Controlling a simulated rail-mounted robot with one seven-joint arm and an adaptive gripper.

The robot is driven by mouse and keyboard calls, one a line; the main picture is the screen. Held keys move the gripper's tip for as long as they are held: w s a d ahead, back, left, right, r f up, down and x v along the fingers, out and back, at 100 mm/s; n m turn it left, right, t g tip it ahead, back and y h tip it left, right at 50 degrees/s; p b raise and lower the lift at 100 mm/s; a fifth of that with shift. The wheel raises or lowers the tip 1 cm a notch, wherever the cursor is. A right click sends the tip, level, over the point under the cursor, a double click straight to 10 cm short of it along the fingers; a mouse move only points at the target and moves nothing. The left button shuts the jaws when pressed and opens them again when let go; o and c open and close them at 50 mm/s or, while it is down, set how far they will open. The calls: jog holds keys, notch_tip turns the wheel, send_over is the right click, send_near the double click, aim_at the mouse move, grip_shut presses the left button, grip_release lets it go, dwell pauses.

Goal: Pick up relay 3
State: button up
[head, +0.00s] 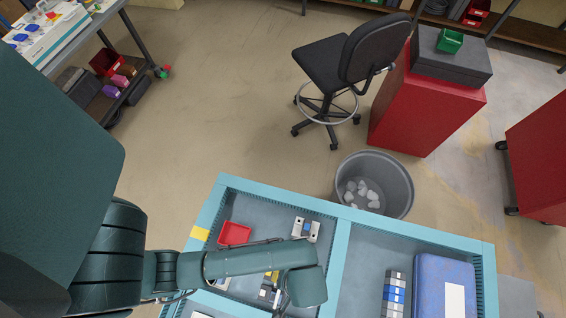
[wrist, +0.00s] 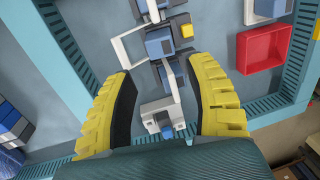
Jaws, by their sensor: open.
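My gripper (wrist: 160,74) shows in the wrist view as two yellow ribbed fingers with black inner pads. They are spread wide with a gap between them. A row of grey-blue relay-like modules (wrist: 160,45) stretches from between the fingertips to the top of the picture, with white bracket-like parts beside it. A small white-and-grey part with a blue piece (wrist: 165,120) lies nearer, in view between the fingers. I see no contact with the fingers. I cannot tell which module is relay 3. In the head view my arm hides the gripper and part of the modules (head: 268,290).
A red tray (head: 234,233) and a white part with blue (head: 305,230) lie in the same teal-walled compartment. Past the divider (head: 338,265) are a row of blocks (head: 393,292) and a blue case (head: 445,285). A grey waste bin (head: 400,190) stands beyond the wall.

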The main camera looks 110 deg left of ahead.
jog(key=f, duration=0.3)
jog(key=s+f, duration=0.1)
jog(key=f, duration=0.6)
jog(key=shift+s+f+b, duration=0.3)
jog(key=shift+s+b, duration=0.05)
jog(key=shift+c, duration=0.2)
grip_shut()
